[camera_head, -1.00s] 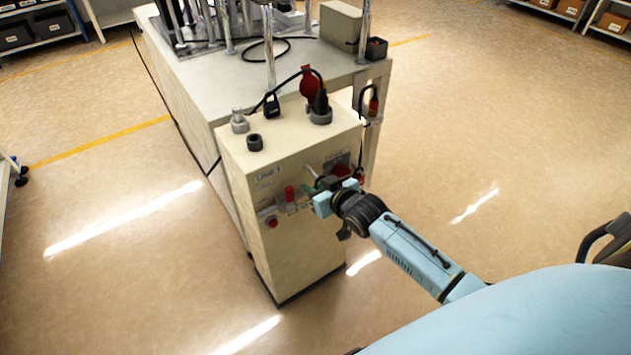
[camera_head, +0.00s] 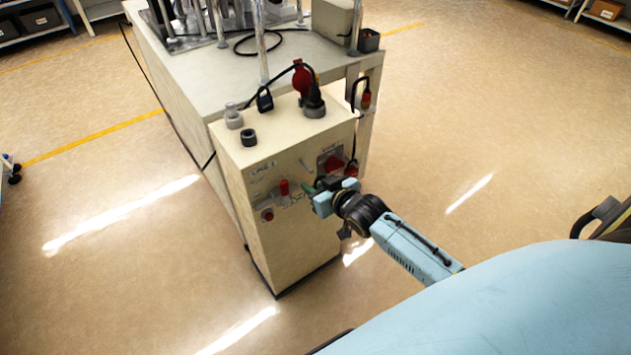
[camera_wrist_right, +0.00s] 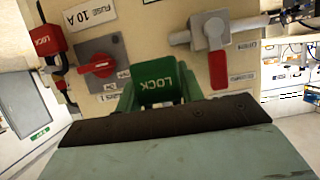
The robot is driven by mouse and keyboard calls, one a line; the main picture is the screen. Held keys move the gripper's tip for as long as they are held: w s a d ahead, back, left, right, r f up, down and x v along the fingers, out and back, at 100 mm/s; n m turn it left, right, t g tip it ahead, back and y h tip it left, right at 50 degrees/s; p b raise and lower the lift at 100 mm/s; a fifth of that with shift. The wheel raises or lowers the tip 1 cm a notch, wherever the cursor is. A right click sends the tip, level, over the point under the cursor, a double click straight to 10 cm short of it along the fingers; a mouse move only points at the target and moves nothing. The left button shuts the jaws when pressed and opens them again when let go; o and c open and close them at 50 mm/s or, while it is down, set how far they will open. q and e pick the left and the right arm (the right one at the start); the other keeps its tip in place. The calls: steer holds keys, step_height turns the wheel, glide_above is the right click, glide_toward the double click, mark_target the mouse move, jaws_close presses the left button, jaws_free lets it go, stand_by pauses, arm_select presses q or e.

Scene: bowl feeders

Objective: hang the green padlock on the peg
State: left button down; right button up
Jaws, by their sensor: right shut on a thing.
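My right gripper (camera_head: 318,200) is shut on the green padlock (camera_wrist_right: 158,85), in front of the cream cabinet's front panel. In the right wrist view the padlock's "LOCK" lettering appears upside down; its green body stands beyond the dark fingertip edge (camera_wrist_right: 165,118). In the head view only a little green of the padlock (camera_head: 309,190) shows beside the fingers. A short pale peg (camera_head: 306,165) sticks out of the panel above the gripper. The padlock looks apart from it. I cannot make out the peg in the wrist view. My left gripper is not in view.
The panel has a red rotary knob (camera_head: 334,163), a valve with a red handle (camera_head: 284,187) and a red button (camera_head: 267,214). Floor to the right is clear.

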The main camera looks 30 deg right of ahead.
mark_target(301, 171)
steer(key=shift+r+p, duration=0.1)
steer(key=shift+p, duration=0.2)
stand_by(0.5)
steer(key=shift+w+a+b, duration=0.15)
steer(key=shift+w+b, duration=0.55)
steer(key=shift+w, duration=1.3)
stand_by(0.5)
stand_by(0.6)
steer(key=shift+s+p, duration=0.4)
steer(key=shift+s+r+p, duration=0.15)
steer(key=shift+s+p, duration=0.6)
steer(key=shift+s, duration=0.05)
steer(key=shift+s+r+p, duration=0.1)
steer(key=shift+s+p, duration=0.6)
steer(key=shift+s, duration=0.1)
stand_by(0.4)
steer(key=shift+w, duration=1.15)
stand_by(0.6)
